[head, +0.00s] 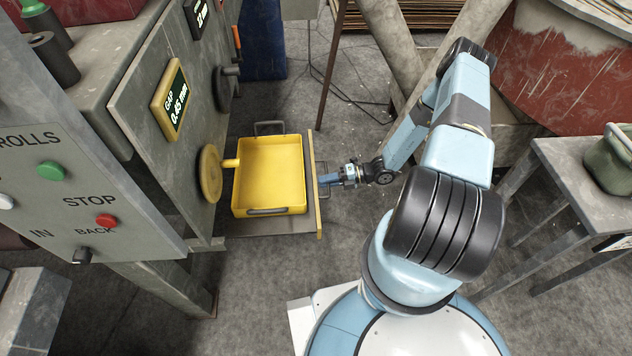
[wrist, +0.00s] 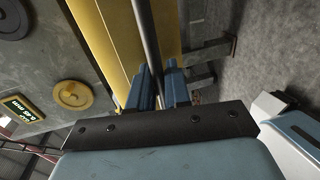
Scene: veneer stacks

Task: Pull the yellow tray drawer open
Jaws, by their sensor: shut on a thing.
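The yellow tray (head: 268,172) sits on a grey drawer shelf (head: 290,226) that stands out from the machine in the head view. The drawer has a yellow front panel (head: 317,195), seen edge-on; it also shows in the wrist view (wrist: 115,35). My gripper (head: 326,180) is at the outer side of this panel, reaching in from the right. In the wrist view my gripper (wrist: 160,85) has its two blue fingers on either side of a grey bar handle (wrist: 146,40) that runs along the yellow panel. The fingers are shut on the handle.
The grey machine (head: 150,110) with a yellow handwheel (head: 210,173) and a gap display (head: 169,98) stands on the left. A control panel (head: 75,190) is at the near left. A grey table (head: 580,165) with a green pot (head: 610,160) is at the right. Bare floor lies below the drawer.

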